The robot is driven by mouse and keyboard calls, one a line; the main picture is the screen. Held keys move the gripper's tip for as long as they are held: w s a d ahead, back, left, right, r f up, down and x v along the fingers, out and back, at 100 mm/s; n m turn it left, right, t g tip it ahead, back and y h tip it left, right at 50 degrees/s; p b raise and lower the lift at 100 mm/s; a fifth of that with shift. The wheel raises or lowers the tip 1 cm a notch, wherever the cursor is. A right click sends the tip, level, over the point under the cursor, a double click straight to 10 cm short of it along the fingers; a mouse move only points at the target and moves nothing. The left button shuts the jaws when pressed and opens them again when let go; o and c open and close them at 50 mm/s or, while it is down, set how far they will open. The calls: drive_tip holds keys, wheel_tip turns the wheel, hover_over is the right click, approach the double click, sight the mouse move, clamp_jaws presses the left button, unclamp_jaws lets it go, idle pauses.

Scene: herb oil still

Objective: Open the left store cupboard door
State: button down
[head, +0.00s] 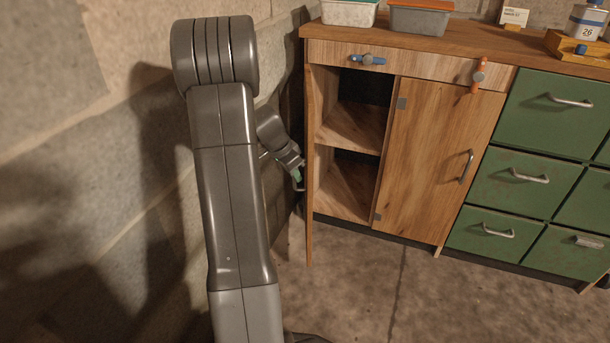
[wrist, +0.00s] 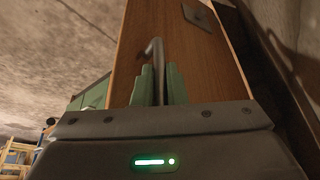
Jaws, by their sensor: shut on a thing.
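The left store cupboard door (head: 309,225) stands swung wide open, seen nearly edge-on in the head view. Its wooden face (wrist: 200,65) fills the middle of the wrist view. My gripper (head: 298,180) is at the door's outer side, beside the wall. Its green fingers (wrist: 160,85) are shut on the bent metal door handle (wrist: 154,58). The left compartment (head: 350,130) is open to view, with a shelf across it. A blue catch (head: 368,60) above it lies level. My arm hides part of the wall, not the cupboard opening.
The right cupboard door (head: 430,160) is shut, with an orange catch (head: 480,75) upright above it. Green drawers (head: 525,175) stand to the right. A stone wall (head: 130,150) is close behind my arm. The floor (head: 400,285) in front is clear.

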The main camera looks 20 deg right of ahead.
drive_tip(key=shift+w+a+r, duration=0.1)
drive_tip(key=shift+w+a, duration=0.25)
drive_tip(key=shift+a, duration=0.05)
drive_tip(key=c, duration=1.5)
unclamp_jaws()
drive_tip(key=p+v, duration=0.5)
drive_tip(key=v, duration=0.7)
drive_tip(key=b+x, duration=0.2)
drive_tip(key=x, duration=0.4)
drive_tip(key=b+x, duration=0.3)
drive_tip(key=x, duration=0.3)
drive_tip(key=shift+s+d, duration=0.2)
drive_tip(key=shift+d, duration=0.05)
